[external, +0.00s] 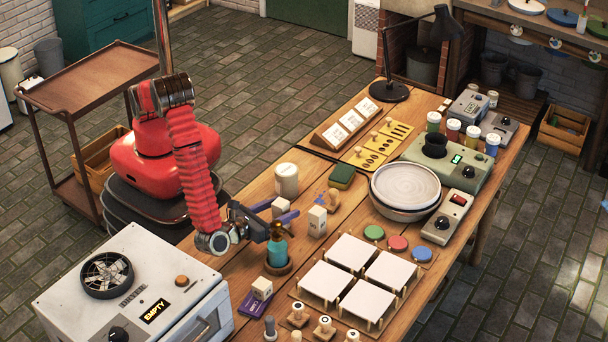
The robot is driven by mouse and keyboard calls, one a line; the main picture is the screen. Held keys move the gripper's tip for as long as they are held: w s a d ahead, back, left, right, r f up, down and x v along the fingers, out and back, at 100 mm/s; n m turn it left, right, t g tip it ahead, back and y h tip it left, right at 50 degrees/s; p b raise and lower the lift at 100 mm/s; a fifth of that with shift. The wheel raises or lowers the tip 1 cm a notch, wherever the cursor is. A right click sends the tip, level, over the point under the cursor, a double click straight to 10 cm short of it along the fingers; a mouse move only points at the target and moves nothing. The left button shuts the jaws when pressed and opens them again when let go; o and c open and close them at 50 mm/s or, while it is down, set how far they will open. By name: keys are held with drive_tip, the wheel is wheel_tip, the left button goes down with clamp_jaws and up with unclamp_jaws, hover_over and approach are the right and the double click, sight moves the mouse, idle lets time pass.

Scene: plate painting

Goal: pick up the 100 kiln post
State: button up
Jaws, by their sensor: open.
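Several pale blocks that look like kiln posts stand on the wooden table; their markings are too small to read, so I cannot tell which is the 100. One pale post (279,206) stands between the blue fingers of my gripper (277,211), which are open on either side of it. I cannot tell whether they touch it. A taller pale post (317,222) stands upright just to the right of the fingertips. Another pale block (262,289) sits on a purple base (254,305) nearer the front.
A teal spray bottle (277,252) stands close below my gripper. A cream jar (286,181) and a green sponge (342,176) lie behind. White tiles (350,252) on stands, a grey bowl (405,187) and a kiln (130,290) take up nearby space.

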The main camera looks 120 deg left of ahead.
drive_tip(key=shift+c, duration=0.6)
clamp_jaws()
drive_tip(key=shift+r, duration=0.1)
wheel_tip(320, 180, up, 10)
drive_tip(key=shift+f, duration=0.1)
idle(0.6)
idle(0.4)
